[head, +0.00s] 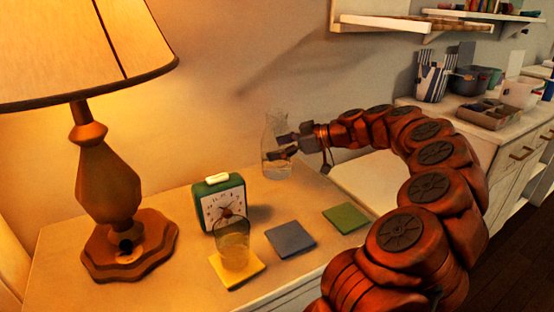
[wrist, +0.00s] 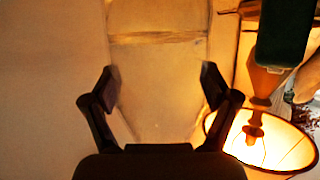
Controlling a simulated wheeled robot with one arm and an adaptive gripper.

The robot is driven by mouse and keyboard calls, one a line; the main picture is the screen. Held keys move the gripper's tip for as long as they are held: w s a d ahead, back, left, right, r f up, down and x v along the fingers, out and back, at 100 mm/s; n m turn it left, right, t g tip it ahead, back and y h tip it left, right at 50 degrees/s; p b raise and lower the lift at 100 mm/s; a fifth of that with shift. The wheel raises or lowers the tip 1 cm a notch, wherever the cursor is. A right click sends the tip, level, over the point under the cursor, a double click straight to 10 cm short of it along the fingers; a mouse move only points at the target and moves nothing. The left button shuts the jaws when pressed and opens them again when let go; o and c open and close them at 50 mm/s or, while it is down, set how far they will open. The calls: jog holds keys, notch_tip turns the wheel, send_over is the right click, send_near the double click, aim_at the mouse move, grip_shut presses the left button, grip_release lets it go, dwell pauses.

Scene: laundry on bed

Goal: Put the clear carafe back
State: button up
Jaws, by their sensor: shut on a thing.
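The clear carafe (head: 272,160) is at the back right of the nightstand top (head: 180,225), upright, with some clear liquid low in it. My gripper (head: 285,147) reaches in from the right and is shut on the carafe's upper part. In the wrist view the carafe (wrist: 158,85) fills the space between the two fingers (wrist: 160,88). Its base looks at or just above the nightstand top; I cannot tell whether it touches. A blue-grey coaster (head: 290,239) and a green coaster (head: 346,217) lie empty in front. A yellow coaster (head: 254,276) bears a drinking glass (head: 233,246).
A green alarm clock (head: 219,202) stands behind the glass, left of the carafe. A lit lamp (head: 108,185) stands at the left. Shelves (head: 385,24) hang on the wall, and a white counter (head: 480,120) with bins is at the right.

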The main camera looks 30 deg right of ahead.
jog(key=shift+w+a+f, duration=0.15)
jog(key=shift+w+f, duration=0.1)
jog(key=shift+f, duration=0.1)
jog(key=shift+f+b, duration=0.35)
jog(key=shift+f, duration=1.05)
jog(key=shift+f, duration=0.15)
jog(key=o, duration=1.6)
